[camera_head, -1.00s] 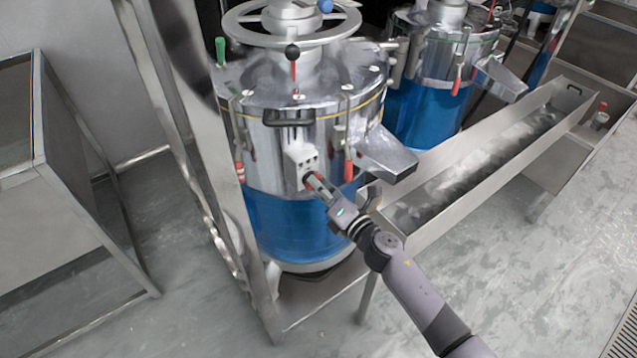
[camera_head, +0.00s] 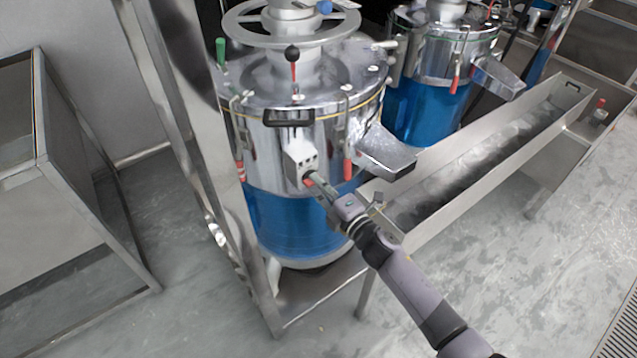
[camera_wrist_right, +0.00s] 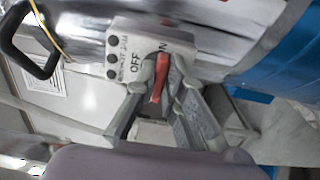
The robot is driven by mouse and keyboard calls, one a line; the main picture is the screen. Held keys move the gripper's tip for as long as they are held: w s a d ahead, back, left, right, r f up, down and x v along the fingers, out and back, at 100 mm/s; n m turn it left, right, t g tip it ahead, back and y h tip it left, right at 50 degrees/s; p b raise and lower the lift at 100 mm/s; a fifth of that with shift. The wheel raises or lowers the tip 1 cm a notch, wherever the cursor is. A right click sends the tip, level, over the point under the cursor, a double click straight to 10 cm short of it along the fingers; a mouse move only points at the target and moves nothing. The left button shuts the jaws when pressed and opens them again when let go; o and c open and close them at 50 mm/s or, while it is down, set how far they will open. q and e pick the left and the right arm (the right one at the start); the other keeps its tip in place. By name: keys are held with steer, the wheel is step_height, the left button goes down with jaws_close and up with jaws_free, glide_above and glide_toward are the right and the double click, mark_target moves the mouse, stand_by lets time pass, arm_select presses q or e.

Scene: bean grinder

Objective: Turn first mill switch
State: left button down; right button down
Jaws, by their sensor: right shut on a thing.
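The first mill (camera_head: 330,130) is a shiny metal drum with a blue lower part (camera_head: 300,222), standing on a metal frame. A light grey switch box (camera_head: 299,158) sits on its front. In the right wrist view the switch box (camera_wrist_right: 140,52) carries OFF and ON lettering and a red switch knob (camera_wrist_right: 158,78). My right gripper (camera_head: 312,183) reaches the box from the lower right. In the right wrist view its fingers (camera_wrist_right: 160,80) are closed around the red knob, which is partly hidden between them. My left gripper is not in view.
A second blue and metal mill (camera_head: 430,105) stands behind to the right. A spout (camera_head: 385,152) juts out above my right wrist. A long metal trough (camera_head: 480,165) runs to the right. A metal frame post (camera_head: 185,130) stands close left of the mill.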

stand_by(0.4)
steer(key=c, duration=1.7)
jaws_free()
steer(key=shift+d, duration=0.1)
steer(key=v, duration=1.2)
steer(key=s+d+f+m+g+h, duration=0.1)
steer(key=s+d+f+m+h, duration=0.25)
steer(key=f, duration=0.65)
steer(key=s+d+f+m+g+h, duration=0.25)
steer(key=d+f+m, duration=0.2)
steer(key=f, duration=0.55)
steer(key=s+d+f+m+g+h, duration=0.1)
steer(key=s+d+f+m+h, duration=0.25)
steer(key=f, duration=0.55)
steer(key=s+d+f+m+g, duration=0.1)
steer(key=s+f+m+g, duration=0.2)
steer(key=s+f, duration=0.3)
steer(key=s+d+f+m+g, duration=0.2)
steer(key=s+f, duration=0.4)
steer(key=s, duration=1.1)
steer(key=s+d+f+m+g+h, duration=0.1)
steer(key=s+f+m+g, duration=0.3)
steer(key=s, duration=0.7)
steer(key=shift+s+d+f+m, duration=0.15)
steer(key=shift+d+f+m, duration=0.05)
steer(key=shift+f+m, duration=0.45)
steer(key=shift+s+d+f+m, duration=0.15)
steer(key=shift+f+m, duration=0.35)
steer(key=shift+f, duration=0.25)
